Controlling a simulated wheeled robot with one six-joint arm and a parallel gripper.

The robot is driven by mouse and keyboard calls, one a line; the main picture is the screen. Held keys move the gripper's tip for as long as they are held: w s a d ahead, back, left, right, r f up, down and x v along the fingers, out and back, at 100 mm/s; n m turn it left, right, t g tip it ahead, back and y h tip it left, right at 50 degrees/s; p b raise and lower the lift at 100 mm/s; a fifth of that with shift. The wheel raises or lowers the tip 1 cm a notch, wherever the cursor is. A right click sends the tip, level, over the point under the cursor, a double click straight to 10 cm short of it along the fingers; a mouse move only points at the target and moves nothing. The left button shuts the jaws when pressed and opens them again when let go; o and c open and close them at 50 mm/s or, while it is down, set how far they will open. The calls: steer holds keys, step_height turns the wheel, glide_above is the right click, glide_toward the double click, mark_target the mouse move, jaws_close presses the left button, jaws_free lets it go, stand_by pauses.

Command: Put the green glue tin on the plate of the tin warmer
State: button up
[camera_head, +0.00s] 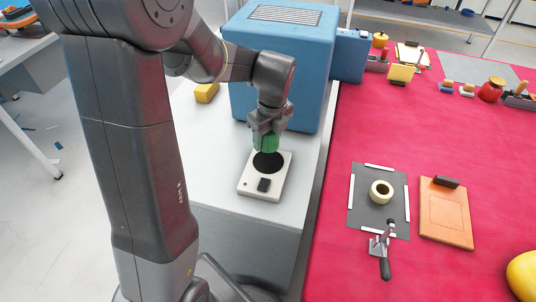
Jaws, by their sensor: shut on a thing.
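My gripper (266,131) points down and is shut on the green glue tin (266,143). The tin is upright, and its upper part is hidden by the gripper. The tin warmer (247,186) is a flat pale unit with a round black plate (268,162) and a small black block at its front. It sits on a light grey bench top. The tin is over the back part of the black plate in the picture. I cannot tell whether the tin touches the plate or hangs just above it.
A large blue box (240,80) stands close behind my gripper, with a yellow block (206,92) to its left. At right, a red table (330,225) holds a tape roll (381,191) on a dark mat, an orange board (446,212) and a black-handled tool (384,262). The bench front is clear.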

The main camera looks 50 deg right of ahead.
mark_target(268, 160)
steer(key=shift+f, duration=3.15)
steer(key=shift+f, duration=0.1)
steer(key=o, duration=1.3)
steer(key=r, duration=0.4)
steer(key=s+r, duration=0.1)
steer(key=r, duration=0.7)
steer(key=shift+s+a, duration=0.1)
steer(key=shift+s, duration=0.1)
